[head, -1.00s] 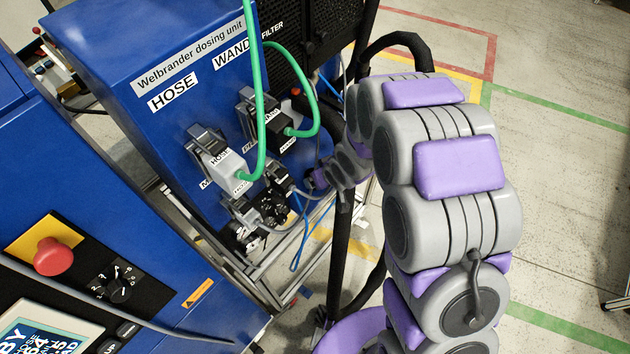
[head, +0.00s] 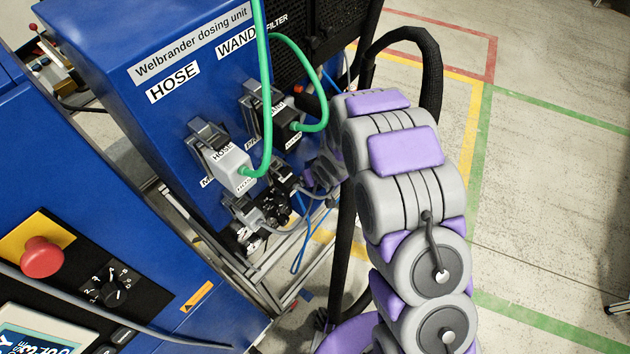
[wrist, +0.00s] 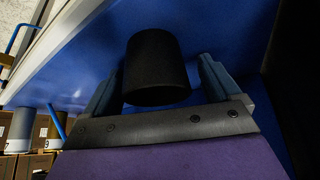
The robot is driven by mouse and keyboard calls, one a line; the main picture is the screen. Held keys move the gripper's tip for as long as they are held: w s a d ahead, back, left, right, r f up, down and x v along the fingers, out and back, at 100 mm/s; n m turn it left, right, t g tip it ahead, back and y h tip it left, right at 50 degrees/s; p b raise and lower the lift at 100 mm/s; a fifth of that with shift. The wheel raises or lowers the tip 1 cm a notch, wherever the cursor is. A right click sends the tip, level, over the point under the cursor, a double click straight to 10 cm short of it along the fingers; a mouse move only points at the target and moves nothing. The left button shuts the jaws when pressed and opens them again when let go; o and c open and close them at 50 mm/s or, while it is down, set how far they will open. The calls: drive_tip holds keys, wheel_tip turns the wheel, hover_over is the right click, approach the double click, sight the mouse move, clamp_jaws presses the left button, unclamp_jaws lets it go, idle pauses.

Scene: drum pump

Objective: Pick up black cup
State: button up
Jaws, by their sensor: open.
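The black cup (wrist: 154,62) shows in the wrist view as a dark cylinder in front of a blue surface. My gripper (wrist: 160,76) is open, with one finger on each side of the cup. A narrow gap shows at the right finger; I cannot tell whether the left finger touches the cup. In the head view I cannot make out the cup, and my gripper is hidden or too small to tell among the fittings beyond my arm.
The blue dosing unit (head: 120,60) carries HOSE and WAND connectors with green hoses (head: 266,110). A metal frame (head: 262,272) stands below. A control panel with a red button (head: 42,257) is at lower left. Open floor (head: 550,180) lies to the right.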

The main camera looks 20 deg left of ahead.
drive_tip(key=shift+d+f, duration=0.1)
drive_tip(key=shift+d, duration=0.15)
drive_tip(key=c, duration=1.1)
drive_tip(key=shift+o, duration=0.2)
